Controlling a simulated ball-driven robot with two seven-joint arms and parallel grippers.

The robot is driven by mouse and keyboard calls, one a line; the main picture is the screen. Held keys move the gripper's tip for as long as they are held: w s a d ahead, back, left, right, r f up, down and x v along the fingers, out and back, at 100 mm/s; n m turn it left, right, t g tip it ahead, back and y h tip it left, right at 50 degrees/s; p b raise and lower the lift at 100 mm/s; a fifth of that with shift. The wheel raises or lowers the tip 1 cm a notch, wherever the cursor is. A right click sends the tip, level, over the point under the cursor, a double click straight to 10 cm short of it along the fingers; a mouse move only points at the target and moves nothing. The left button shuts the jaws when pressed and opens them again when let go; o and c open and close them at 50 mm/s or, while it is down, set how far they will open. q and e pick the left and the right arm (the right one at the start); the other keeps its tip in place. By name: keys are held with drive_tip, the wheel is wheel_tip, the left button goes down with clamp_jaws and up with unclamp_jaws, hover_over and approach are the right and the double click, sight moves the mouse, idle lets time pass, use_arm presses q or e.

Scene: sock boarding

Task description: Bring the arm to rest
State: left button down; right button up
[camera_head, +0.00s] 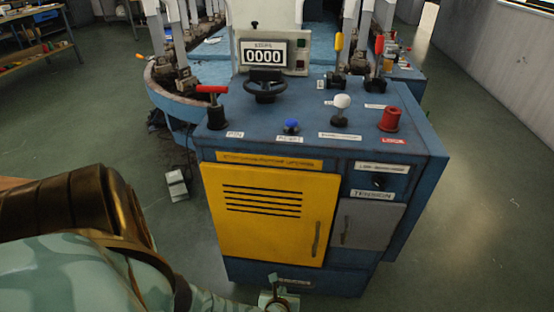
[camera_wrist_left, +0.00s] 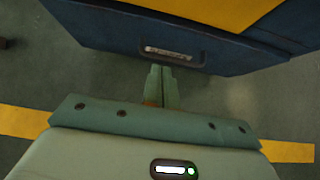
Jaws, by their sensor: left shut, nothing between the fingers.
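My left arm comes in from the lower left in the head view. My left gripper (camera_head: 277,292) is low at the bottom edge, in front of the base of the blue machine cabinet (camera_head: 405,150). In the left wrist view its two pale green fingers (camera_wrist_left: 161,86) are together with nothing between them. They point toward the cabinet's lower drawer front (camera_wrist_left: 230,55); I cannot tell the exact gap. My right gripper is in neither view.
The cabinet top carries a red T-handle (camera_head: 212,90), a black handwheel (camera_head: 265,88), a white-knobbed lever (camera_head: 341,103), a red knob (camera_head: 390,118) and a counter reading 0000 (camera_head: 263,53). Green floor (camera_head: 480,210) is clear at right.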

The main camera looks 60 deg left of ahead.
use_arm(q)
drive_tip(key=shift+p+v, duration=0.95)
drive_tip(key=shift+v, duration=0.75)
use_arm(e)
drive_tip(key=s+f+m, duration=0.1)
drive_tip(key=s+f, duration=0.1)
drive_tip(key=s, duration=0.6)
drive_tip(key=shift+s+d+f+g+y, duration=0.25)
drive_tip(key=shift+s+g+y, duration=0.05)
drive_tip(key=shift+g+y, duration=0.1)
